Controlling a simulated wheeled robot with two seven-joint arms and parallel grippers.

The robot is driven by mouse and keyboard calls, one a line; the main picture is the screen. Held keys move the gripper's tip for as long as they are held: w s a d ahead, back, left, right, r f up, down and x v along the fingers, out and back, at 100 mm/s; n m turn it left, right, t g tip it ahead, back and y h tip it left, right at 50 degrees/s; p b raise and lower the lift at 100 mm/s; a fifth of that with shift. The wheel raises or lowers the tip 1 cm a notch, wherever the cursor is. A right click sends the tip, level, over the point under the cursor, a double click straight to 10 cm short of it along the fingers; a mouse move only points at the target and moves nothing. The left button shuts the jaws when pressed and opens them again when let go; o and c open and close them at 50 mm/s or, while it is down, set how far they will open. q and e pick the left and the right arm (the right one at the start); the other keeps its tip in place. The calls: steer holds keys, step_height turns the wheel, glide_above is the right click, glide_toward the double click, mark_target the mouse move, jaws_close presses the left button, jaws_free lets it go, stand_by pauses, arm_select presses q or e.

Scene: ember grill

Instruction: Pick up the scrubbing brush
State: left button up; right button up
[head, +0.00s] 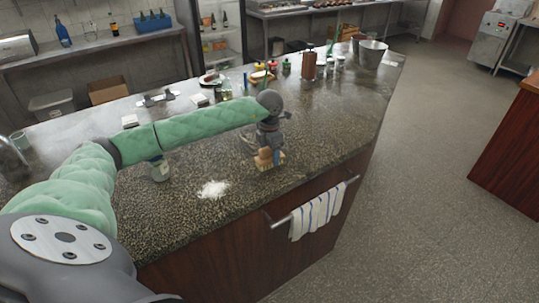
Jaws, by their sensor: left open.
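The scrubbing brush (277,164) appears to be the small tan wooden block on the speckled stone counter, near its front edge. My left arm comes in from the left, and my left gripper (266,152) points down right at the brush. Its jaws are open, and they hide much of the brush. I cannot tell whether the fingers touch it or straddle it. My right gripper is not in view.
A white powder pile (213,189) lies left of the brush, and a glass jar (160,172) stands beneath my arm. A striped towel (318,212) hangs on the front rail. Bottles and a metal bucket (371,54) stand at the counter's far end. The counter right of the brush is clear.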

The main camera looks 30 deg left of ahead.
arm_select(q)
steer(key=shift+f, duration=0.35)
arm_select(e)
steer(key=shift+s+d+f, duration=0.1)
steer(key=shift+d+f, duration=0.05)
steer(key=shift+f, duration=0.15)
arm_select(q)
steer(key=c, duration=1.1)
steer(key=shift+c, duration=0.2)
steer(key=shift+r, duration=0.2)
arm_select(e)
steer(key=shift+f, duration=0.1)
arm_select(q)
step_height(320, 180, up, 3)
steer(key=b, duration=0.2)
steer(key=shift+r+b, duration=0.1)
steer(key=shift+b, duration=0.2)
steer(key=w+d+r+b, duration=0.1)
steer(key=d+r+b, duration=0.3)
steer(key=d+r, duration=0.3)
steer(key=shift+d+r, duration=0.25)
steer(key=shift+d, duration=2.05)
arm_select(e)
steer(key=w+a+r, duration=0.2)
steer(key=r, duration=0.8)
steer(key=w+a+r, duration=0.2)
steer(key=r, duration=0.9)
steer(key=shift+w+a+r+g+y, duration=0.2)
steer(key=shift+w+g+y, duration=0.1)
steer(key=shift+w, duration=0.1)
